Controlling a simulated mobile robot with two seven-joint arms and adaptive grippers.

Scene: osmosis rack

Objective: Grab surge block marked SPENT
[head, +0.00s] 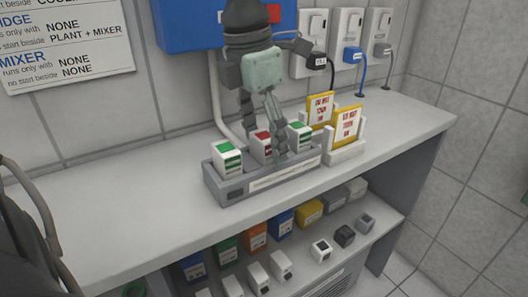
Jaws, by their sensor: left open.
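Three white blocks with coloured faces stand in a grey holder (235,190) on the counter. The left block (227,157) and the right block (299,134) have green faces. The middle block (262,143) has a red face, and its lettering is too small to read; I cannot read SPENT on any block. My left gripper (264,138) is open and points down at the middle block, with a finger on either side of it in the picture. One finger partly covers the block's right side. I cannot tell whether they touch. My right gripper is not in view.
Two yellow-framed signs with red lettering (347,125) stand right of the holder. Wall sockets (348,40) with plugs and a blue box (185,25) are behind. The counter (120,220) is clear at left. Several coloured blocks sit on the shelf below.

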